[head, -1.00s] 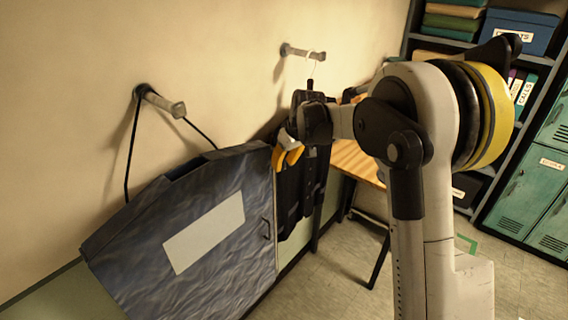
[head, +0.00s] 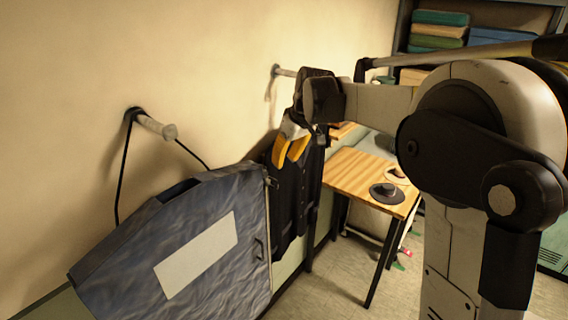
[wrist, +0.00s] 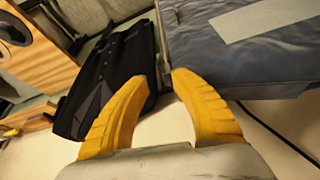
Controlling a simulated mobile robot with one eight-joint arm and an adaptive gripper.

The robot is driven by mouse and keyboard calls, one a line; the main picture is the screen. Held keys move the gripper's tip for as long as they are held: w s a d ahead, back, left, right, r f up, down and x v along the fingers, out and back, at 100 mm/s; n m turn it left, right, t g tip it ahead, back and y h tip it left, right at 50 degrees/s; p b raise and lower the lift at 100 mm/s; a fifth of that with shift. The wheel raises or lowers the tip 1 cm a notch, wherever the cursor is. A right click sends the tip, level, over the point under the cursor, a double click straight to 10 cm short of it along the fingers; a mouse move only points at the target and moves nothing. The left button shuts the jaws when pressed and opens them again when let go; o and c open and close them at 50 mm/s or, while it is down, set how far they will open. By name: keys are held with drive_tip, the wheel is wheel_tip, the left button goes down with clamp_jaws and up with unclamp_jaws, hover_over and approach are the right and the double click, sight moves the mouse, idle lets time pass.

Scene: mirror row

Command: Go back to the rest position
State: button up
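My gripper (head: 291,150) has yellow fingers and hangs in front of the wall, beside the dark vest. In the wrist view my gripper (wrist: 158,78) shows its two fingers apart with nothing between them. The blue-grey garment bag (head: 240,205) hangs by a black cord from a wall peg (head: 152,124) at the left. The dark vest (head: 292,205) hangs to the right of the bag, its top partly hidden behind my gripper. Both also show in the wrist view, the bag (wrist: 240,65) at the upper right and the vest (wrist: 125,60) at the upper left.
A second wall peg (head: 284,72) is partly hidden by my wrist. A wooden table (head: 350,174) holds a dark hat (head: 386,193) and a paler hat (head: 397,176). Shelves with teal boxes (head: 440,18) stand at the back right.

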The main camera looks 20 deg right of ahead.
drive_tip(key=s+a+f+m+t+h+b, duration=0.1)
drive_tip(key=s+f+b, duration=0.25)
drive_tip(key=s, duration=0.45)
drive_tip(key=s+a+f+m+b, duration=0.1)
drive_tip(key=s+f+b, duration=0.1)
drive_tip(key=s+b, duration=0.5)
drive_tip(key=s+f+m+t+b, duration=0.2)
drive_tip(key=s+f+b, duration=0.3)
drive_tip(key=s+f, duration=0.9)
drive_tip(key=s+m, duration=0.1)
drive_tip(key=s, duration=0.2)
drive_tip(key=shift+s+f+h, duration=0.25)
drive_tip(key=shift+s+h, duration=0.15)
drive_tip(key=shift+d, duration=0.1)
